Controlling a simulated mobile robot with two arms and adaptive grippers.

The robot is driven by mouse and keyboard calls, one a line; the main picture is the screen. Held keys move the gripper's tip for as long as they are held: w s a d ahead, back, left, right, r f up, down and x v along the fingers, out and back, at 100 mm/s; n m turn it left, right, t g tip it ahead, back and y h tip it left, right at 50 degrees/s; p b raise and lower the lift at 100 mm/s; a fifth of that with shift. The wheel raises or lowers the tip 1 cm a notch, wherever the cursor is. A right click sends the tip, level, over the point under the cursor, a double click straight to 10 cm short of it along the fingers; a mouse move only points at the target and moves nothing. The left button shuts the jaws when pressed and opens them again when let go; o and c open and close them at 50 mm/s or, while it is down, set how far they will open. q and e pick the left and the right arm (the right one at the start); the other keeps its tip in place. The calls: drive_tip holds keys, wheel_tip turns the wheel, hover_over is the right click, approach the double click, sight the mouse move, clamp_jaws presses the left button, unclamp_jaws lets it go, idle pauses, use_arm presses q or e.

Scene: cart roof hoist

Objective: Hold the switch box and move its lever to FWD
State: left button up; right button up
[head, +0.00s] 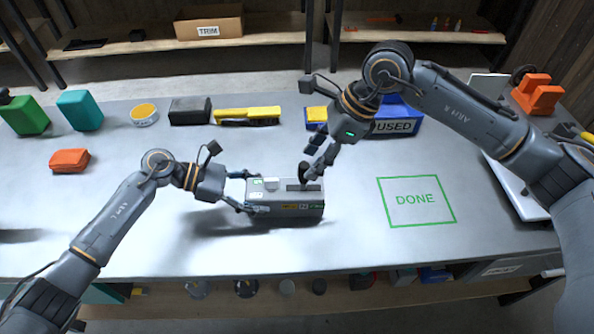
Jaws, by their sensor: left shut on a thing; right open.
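The switch box (292,211) is a grey box on the table in the middle of the head view. My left gripper (246,191) is shut on the left end of the box. A black lever knob (304,173) rises from the top near the right end. My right gripper (311,174) is open, pointing down at the lever from above. Whether its fingers touch the lever is too small to tell. Lever markings are not readable.
A green DONE square (415,199) is marked on the bare table to the right. A blue USED bin (397,122) stands behind my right arm. A yellow-black tool (247,116), a dark box (190,111) and a tape roll (144,114) sit along the back.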

drive_tip(key=shift+x, duration=1.5)
drive_tip(key=shift+c, duration=0.4)
drive_tip(key=c, duration=0.6)
drive_tip(key=shift+c, duration=0.3)
drive_tip(key=shift+d, duration=0.1)
drive_tip(key=shift+d, duration=0.85)
drive_tip(key=shift+d+f, duration=0.2)
drive_tip(key=shift+d, duration=0.45)
